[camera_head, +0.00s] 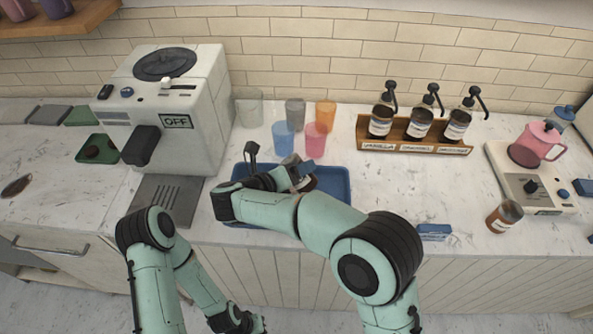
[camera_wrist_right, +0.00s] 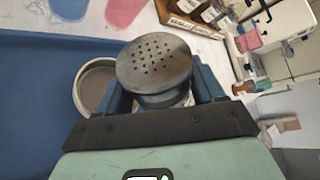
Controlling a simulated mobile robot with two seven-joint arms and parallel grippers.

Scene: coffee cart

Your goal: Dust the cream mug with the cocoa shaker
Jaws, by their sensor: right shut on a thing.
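My right gripper (camera_head: 297,174) is shut on the cocoa shaker (camera_wrist_right: 155,65) and holds it over the blue tray (camera_head: 340,175). The shaker has a round grey metal lid with several small holes, facing the right wrist camera. A round cup with a pale rim (camera_wrist_right: 77,90), apparently the cream mug, is beside the shaker over the tray in the wrist view. Its inside looks grey-brown. In the head view my gripper and arm hide most of the shaker and the cup. My left arm's end (camera_head: 238,321) is low at the bottom edge, its fingers not clear.
Several coloured cups, including a blue one (camera_head: 284,138) and a pink one (camera_head: 316,140), stand behind the tray. A coffee machine (camera_head: 205,95) is at left. A wooden rack (camera_head: 362,127) holds syrup bottles. A brown jar (camera_head: 504,216) stands at right. Counter between tray and rack is clear.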

